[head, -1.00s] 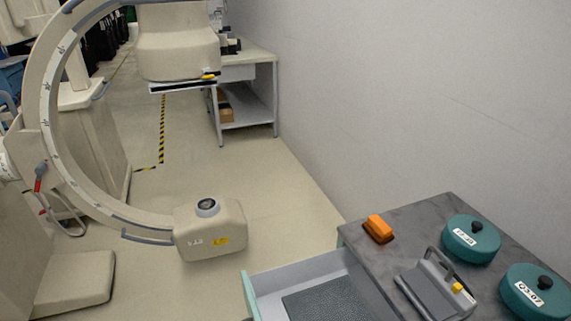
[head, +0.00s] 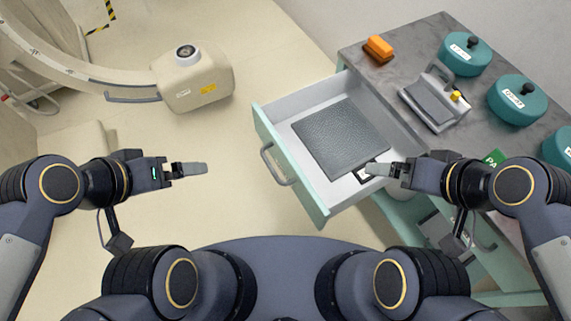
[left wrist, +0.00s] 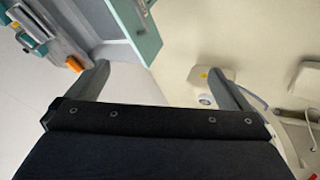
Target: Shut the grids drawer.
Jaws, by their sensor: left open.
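The open drawer (head: 270,118) sticks out to the left from the grey-topped cart. It has a teal front with a grey bar handle (head: 279,166), and a dark textured flat panel (head: 340,135) lies inside. My left gripper (head: 204,169) is open and empty, left of the handle and apart from it. The drawer front (left wrist: 143,32) also shows at the top of the left wrist view, beyond the open fingers (left wrist: 165,82). My right gripper (head: 370,168) is over the drawer's near right corner; its finger opening is unclear from this angle.
On the cart top (head: 390,75) sit an orange block (head: 379,48), a grey handled device (head: 435,100) and several teal lidded tins (head: 466,54). A beige C-arm machine (head: 192,80) stands at the upper left.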

